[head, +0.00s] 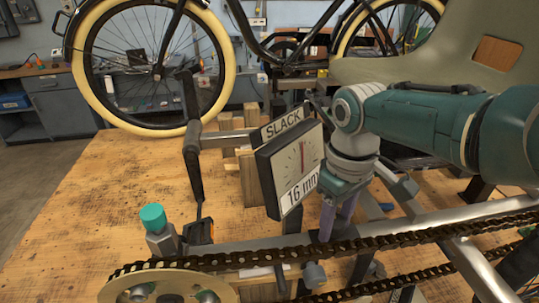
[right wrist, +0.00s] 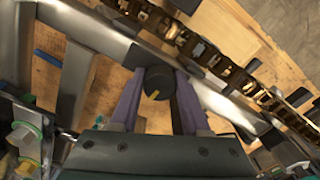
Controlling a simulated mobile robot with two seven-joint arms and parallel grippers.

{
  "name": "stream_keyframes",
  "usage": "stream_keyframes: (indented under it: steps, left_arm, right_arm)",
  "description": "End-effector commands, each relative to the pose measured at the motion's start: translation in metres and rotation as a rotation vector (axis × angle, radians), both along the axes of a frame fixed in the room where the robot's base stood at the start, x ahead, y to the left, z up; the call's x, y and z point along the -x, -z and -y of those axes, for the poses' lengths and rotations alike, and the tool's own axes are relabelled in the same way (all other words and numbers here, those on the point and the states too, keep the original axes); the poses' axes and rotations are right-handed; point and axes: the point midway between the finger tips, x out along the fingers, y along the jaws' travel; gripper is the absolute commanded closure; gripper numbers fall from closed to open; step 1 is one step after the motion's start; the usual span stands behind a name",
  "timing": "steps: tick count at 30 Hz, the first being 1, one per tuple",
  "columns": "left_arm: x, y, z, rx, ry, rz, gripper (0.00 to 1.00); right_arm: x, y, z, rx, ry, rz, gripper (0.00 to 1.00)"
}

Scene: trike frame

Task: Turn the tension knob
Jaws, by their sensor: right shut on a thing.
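The SLACK gauge (head: 285,168) has a white dial with a red needle pointing about straight up and reads 16 mm. My left gripper is not in view.
A dark chain (head: 430,232) runs across the front, round a sprocket (head: 130,288) at lower left. It passes close beside the fingers in the wrist view. A teal-capped post (head: 152,217) stands at left. The wooden bench (head: 80,220) is clear at far left.

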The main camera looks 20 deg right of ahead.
Motion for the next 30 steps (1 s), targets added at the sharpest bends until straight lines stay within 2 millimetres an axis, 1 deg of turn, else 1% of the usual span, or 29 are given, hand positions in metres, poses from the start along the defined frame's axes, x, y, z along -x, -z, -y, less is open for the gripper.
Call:
stream_keyframes:
  steps: [12,30]
  left_arm:
    - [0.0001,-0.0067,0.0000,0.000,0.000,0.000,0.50]
    - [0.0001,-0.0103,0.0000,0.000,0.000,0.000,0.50]
  right_arm:
    - [-0.0002,-0.0017,-0.0020,-0.003,0.394,-0.003,1.00]
    - [-0.0006,-0.0015,-0.0035,-0.003,0.963,-0.003,1.00]
